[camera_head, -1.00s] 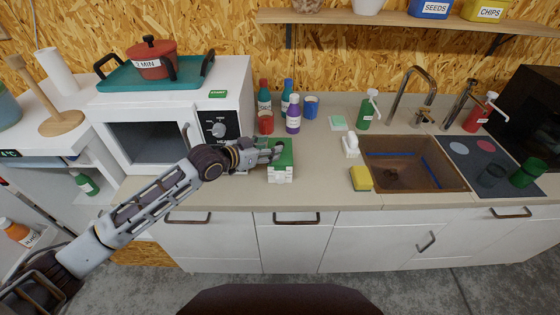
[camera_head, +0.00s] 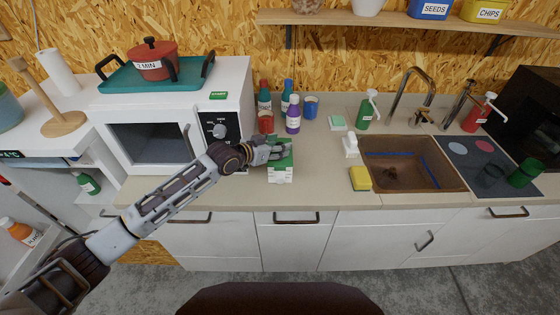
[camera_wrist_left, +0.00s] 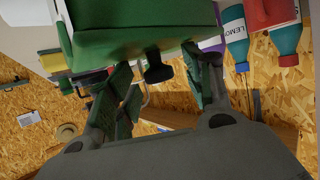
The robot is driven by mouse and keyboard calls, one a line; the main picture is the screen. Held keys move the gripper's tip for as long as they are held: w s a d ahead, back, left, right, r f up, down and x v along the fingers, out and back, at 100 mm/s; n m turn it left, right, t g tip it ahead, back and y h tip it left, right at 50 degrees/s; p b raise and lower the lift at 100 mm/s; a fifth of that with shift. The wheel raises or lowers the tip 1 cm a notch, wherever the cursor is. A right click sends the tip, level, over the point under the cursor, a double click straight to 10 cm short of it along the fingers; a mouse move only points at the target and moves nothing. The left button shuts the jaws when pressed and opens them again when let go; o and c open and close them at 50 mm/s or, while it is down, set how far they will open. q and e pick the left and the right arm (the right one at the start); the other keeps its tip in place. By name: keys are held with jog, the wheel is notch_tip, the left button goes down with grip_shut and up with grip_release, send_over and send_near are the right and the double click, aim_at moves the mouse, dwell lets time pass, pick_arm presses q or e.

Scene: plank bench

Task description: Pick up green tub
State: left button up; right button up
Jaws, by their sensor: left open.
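The green tub (camera_head: 281,173), a squat box with a green top and a white front, stands on the counter near its front edge, right of the microwave. My left gripper (camera_head: 282,150) reaches in from the left and hovers at the tub's top; its fingers hide part of the green. In the left wrist view the tub (camera_wrist_left: 125,42) fills the upper middle, beyond the two spread fingers of my left gripper (camera_wrist_left: 163,92). The fingers are open with a gap between them. I cannot tell whether they touch the tub. My right gripper is not in view.
A white microwave (camera_head: 150,143) stands to the left. Purple (camera_head: 293,120), blue and teal bottles, a red cup (camera_head: 266,123) and a blue cup (camera_head: 311,107) stand behind the tub. A yellow sponge (camera_head: 361,178) and sink (camera_head: 398,178) are to the right. Counter between tub and sponge is clear.

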pick_arm(q)
grip_shut()
dwell(0.4)
jog(key=shift+r, duration=0.15)
notch_tip(320, 180, up, 18)
jog(key=b, duration=0.2)
dwell(0.7)
dwell(0.5)
